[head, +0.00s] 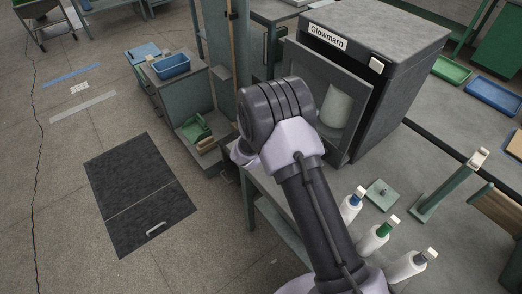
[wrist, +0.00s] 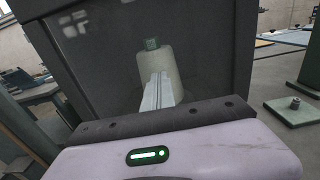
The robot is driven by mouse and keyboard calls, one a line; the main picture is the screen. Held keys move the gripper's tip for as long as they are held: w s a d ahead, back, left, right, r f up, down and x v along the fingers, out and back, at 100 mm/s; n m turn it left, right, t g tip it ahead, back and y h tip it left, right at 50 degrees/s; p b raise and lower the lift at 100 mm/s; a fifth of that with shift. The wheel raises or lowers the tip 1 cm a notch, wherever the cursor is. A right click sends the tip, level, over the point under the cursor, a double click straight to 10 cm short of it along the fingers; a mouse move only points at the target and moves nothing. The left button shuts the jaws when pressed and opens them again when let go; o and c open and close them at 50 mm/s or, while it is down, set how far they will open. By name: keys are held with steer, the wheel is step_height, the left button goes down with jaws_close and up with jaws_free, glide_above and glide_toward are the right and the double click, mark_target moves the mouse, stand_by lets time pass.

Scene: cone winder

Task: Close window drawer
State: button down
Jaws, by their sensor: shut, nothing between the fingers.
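The dark grey cabinet labelled Glowmarn (head: 415,55) stands right of centre in the head view. Its lower front holds a grey-framed window panel (head: 350,80), with a pale cone (head: 334,107) showing behind it. In the wrist view, the dark window front (wrist: 215,60) fills the middle, and the pale cone (wrist: 158,62) with a green top shows there too. My gripper (wrist: 157,78) is shut and empty, its fingers pointing at the window front. I cannot tell whether they touch it. In the head view my arm hides the fingers and part of the panel.
White bottles (head: 375,238) with coloured necks stand on the grey table near my arm. A green plate with a peg (head: 382,194) and a green post (head: 450,186) are to their right. A blue basket (head: 171,65) sits on a cabinet at left.

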mark_target(320, 108)
steer(key=x, duration=0.4)
steer(key=shift+w+d+b, duration=0.15)
steer(key=shift+d+b, duration=0.05)
steer(key=shift+b, duration=0.15)
steer(key=shift+w+d, duration=0.15)
steer(key=shift+r, duration=0.25)
